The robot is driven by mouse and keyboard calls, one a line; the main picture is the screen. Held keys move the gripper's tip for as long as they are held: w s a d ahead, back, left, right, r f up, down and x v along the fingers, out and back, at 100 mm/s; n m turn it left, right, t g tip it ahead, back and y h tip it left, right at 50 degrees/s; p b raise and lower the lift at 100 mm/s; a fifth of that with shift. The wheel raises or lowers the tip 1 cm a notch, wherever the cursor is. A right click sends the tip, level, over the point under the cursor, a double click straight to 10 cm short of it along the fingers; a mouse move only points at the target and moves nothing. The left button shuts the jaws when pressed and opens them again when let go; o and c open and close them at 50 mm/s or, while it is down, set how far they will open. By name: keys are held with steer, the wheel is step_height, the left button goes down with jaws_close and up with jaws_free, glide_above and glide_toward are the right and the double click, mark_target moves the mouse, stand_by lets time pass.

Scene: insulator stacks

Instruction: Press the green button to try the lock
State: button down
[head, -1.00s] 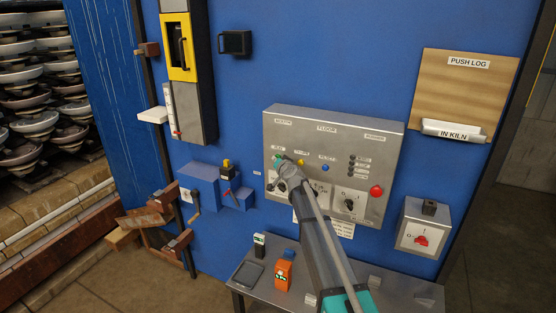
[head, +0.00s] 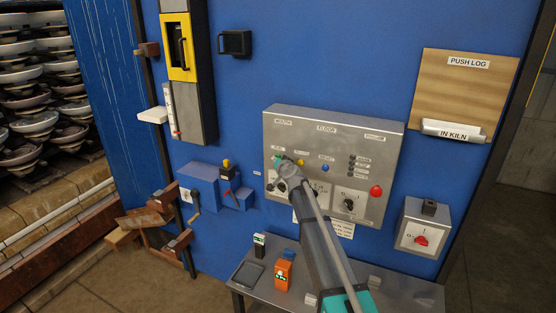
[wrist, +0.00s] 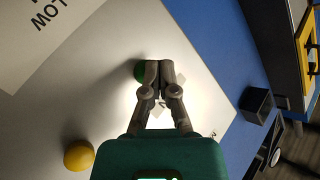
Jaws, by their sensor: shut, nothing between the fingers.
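The grey control panel (head: 340,135) is on the blue wall, with the green button (head: 278,156) at its upper left. My gripper (head: 286,160) is shut and empty, its fingertips at the green button. In the wrist view my closed fingertips (wrist: 159,68) overlap the green button (wrist: 140,72), and only its left edge shows. I cannot tell whether the tips touch it or how far it is pushed in. A yellow button (head: 300,162) is just to the right of the green one in the head view and at the lower left in the wrist view (wrist: 79,155).
A blue button (head: 325,168) and a red knob (head: 376,191) are further right on the panel. A metal table (head: 400,292) below holds an orange device (head: 284,272). A switch box (head: 424,228) is to the right. Insulator stacks (head: 38,100) stand at the left.

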steer(key=shift+s+a, duration=0.25)
steer(key=shift+s, duration=0.4)
steer(key=shift+s, duration=0.1)
steer(key=s, duration=0.1)
steer(key=s+a, duration=0.1)
steer(key=s, duration=0.2)
steer(key=shift+s+a, duration=0.25)
steer(key=shift+a, duration=0.1)
steer(key=shift+f, duration=0.1)
stand_by(0.7)
steer(key=s+d+f+n+g+h+b, duration=0.15)
steer(key=s+d+f+g+b, duration=0.25)
steer(key=s+d+f, duration=0.45)
steer(key=s+d+f+n+g+h+b, duration=0.15)
steer(key=s+d+f+g+b, duration=0.3)
steer(key=s+f, duration=0.55)
steer(key=s+d+f+g+h+b, duration=0.2)
steer(key=s+d+f, duration=0.4)
steer(key=s, duration=0.4)
steer(key=s+d+f+g+h+b, duration=0.2)
steer(key=s+d+f+g+b, duration=0.2)
steer(key=s+d, duration=0.5)
steer(key=shift+s+d+f+m, duration=0.15)
steer(key=shift+s+f+m, duration=0.15)
steer(key=shift+s+f, duration=0.65)
